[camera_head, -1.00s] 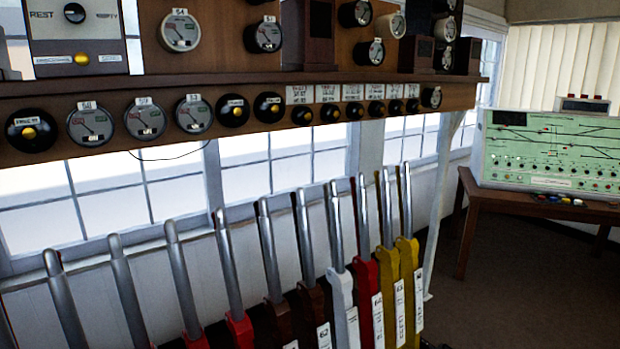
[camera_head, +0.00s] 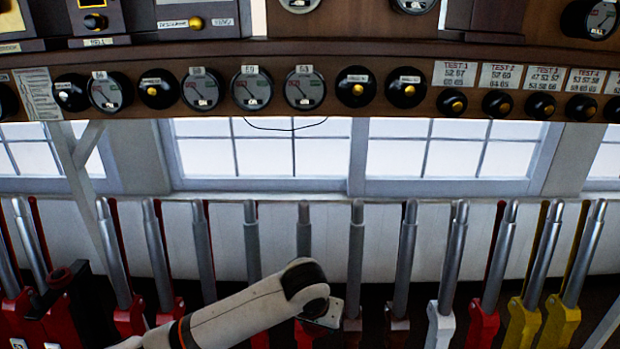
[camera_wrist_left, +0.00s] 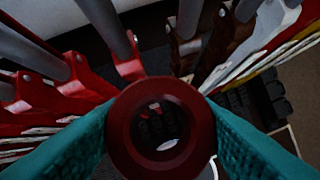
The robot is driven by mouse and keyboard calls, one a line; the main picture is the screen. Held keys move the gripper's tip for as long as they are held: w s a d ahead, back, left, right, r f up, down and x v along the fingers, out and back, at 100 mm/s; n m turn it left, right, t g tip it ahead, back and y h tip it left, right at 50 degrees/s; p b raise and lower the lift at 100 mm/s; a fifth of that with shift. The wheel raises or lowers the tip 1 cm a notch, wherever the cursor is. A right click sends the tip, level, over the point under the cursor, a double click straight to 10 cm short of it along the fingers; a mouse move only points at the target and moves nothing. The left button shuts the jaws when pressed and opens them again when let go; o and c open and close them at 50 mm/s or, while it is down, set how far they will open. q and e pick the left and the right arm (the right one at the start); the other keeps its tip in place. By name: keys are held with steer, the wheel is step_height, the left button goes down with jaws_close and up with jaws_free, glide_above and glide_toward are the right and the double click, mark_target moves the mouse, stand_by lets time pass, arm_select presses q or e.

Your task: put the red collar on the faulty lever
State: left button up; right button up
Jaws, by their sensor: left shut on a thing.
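The red collar (camera_wrist_left: 120,122) is a dark red ring in the left wrist view, with its round hole facing the camera. My left gripper (camera_wrist_left: 160,114) is shut on it, one teal finger pad on each side. Through the hole I see dark shapes and a small bright patch. A row of levers with steel handles stands in the head view, among them a white-based lever (camera_head: 445,290), red-based levers (camera_head: 490,285) and yellow-based levers (camera_head: 530,290). I cannot tell which lever is faulty.
My pale arm link (camera_head: 250,315) crosses in front of the middle levers. A wooden instrument shelf (camera_head: 420,110) with dials runs above the levers, before windows (camera_head: 265,155). The levers stand close together. A dark, unclear shape (camera_head: 65,285) is among the left levers.

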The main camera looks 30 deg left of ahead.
arm_select(q)
steer(key=w+a+r+n+p, duration=0.1)
steer(key=w+a+r+p, duration=0.15)
steer(key=r, duration=0.45)
steer(key=w+a+r+n+p, duration=0.1)
steer(key=w+a+r+p, duration=0.15)
steer(key=r, duration=0.55)
step_height(320, 180, up, 8)
steer(key=n+g+p, duration=0.1)
steer(key=n+p, duration=0.1)
glide_above(303, 202)
steer(key=s+d, duration=0.2)
steer(key=s, duration=0.1)
steer(key=shift+y, duration=0.4)
steer(key=shift+w+a+f, duration=0.25)
steer(key=shift+w+a, duration=0.15)
steer(key=shift+w, duration=0.3)
steer(key=shift+w+a+f, duration=0.2)
steer(key=shift+w+a, duration=0.15)
steer(key=shift+w, duration=0.3)
steer(key=shift+w+a+f, duration=0.25)
steer(key=shift+w+a, duration=0.15)
steer(key=shift+w, duration=0.3)
steer(key=shift+w+a+f, duration=0.1)
steer(key=shift+w+a, duration=0.05)
steer(key=shift+w, duration=0.1)
steer(key=shift+s+f, duration=0.1)
steer(key=shift+f, duration=0.1)
steer(key=shift+s+f, duration=0.15)
steer(key=shift+f, duration=0.95)
